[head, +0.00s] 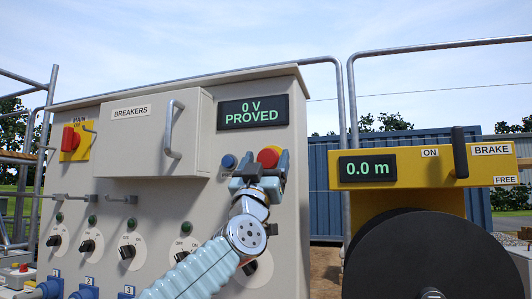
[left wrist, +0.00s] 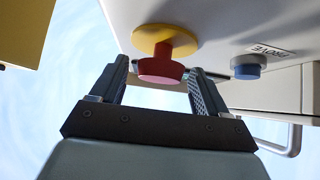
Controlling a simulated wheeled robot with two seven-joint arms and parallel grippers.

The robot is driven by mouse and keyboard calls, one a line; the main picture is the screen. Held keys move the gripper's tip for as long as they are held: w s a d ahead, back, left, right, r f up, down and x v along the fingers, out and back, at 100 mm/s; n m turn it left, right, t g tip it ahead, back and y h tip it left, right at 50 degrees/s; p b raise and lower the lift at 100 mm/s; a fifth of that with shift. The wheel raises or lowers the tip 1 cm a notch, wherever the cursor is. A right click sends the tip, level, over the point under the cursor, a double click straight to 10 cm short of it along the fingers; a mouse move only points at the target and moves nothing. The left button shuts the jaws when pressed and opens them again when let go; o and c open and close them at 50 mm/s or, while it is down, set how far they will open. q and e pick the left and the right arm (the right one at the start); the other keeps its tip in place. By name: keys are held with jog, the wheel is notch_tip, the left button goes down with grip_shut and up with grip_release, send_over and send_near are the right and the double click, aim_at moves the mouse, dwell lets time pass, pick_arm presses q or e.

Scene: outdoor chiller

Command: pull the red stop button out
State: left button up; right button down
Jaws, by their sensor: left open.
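The red stop button (head: 268,157) is on the grey panel's front, below the display. In the left wrist view the red stop button (left wrist: 161,70) has a wide red head on a stem with a yellow round base (left wrist: 165,40). My left gripper (head: 263,166) is in front of it. In the left wrist view my left gripper (left wrist: 158,82) is open, with one finger on each side of the red head. Gaps show between the fingers and the head, so it does not look gripped. My right gripper is in neither view.
A blue button (head: 228,161) sits left of the red one, below the "0 V PROVED" display (head: 253,112). The breakers box (head: 150,135) with its handle (head: 173,130) protrudes to the left. A yellow brake unit (head: 420,163) over a black reel (head: 432,255) stands at right.

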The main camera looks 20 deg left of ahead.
pick_arm(q)
grip_shut()
dwell(0.5)
